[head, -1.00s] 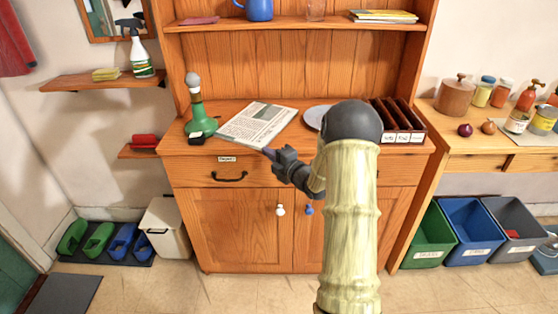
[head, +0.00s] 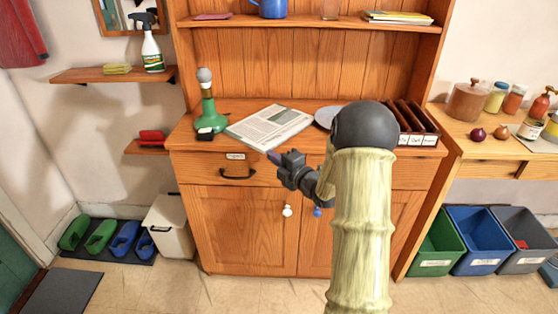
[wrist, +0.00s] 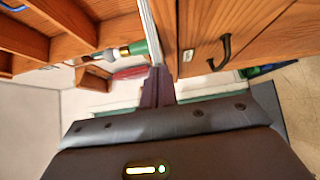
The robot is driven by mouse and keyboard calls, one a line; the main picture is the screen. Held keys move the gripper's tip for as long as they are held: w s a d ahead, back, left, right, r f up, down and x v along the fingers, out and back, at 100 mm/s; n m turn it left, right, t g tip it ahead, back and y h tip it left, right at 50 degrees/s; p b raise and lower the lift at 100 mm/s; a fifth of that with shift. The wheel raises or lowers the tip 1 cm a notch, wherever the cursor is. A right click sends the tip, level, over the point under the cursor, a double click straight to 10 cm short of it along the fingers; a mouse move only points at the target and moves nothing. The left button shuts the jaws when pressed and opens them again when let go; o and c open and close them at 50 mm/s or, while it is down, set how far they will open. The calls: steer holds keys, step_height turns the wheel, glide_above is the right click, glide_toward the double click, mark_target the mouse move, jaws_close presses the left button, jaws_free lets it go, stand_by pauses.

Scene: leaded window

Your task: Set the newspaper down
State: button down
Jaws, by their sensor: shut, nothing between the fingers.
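The newspaper (head: 268,127) lies on the wooden dresser's counter (head: 348,143), right of the green bottle-like object. In the head view it looks flat, with its near edge close to the counter's front. My gripper (head: 272,156) is at the counter's front edge, just in front of the newspaper's near edge. Its fingers (wrist: 157,88) are shut with nothing between them. In the wrist view the newspaper (wrist: 147,30) seems to show edge-on as a pale strip beyond the fingertips. I cannot tell whether the fingertips touch it.
The green object with a grey ball top (head: 206,105) stands left of the newspaper. A plate (head: 325,116), partly hidden by my arm, and a dark divided rack (head: 418,122) are to the right. A drawer handle (head: 237,174) projects below the counter.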

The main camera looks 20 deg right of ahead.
steer(key=d+v, duration=0.1)
steer(key=v, duration=1)
steer(key=shift+w+d+h, duration=0.2)
steer(key=shift+d+h, duration=0.1)
steer(key=shift+d, duration=0.05)
steer(key=shift+f, duration=0.1)
stand_by(0.4)
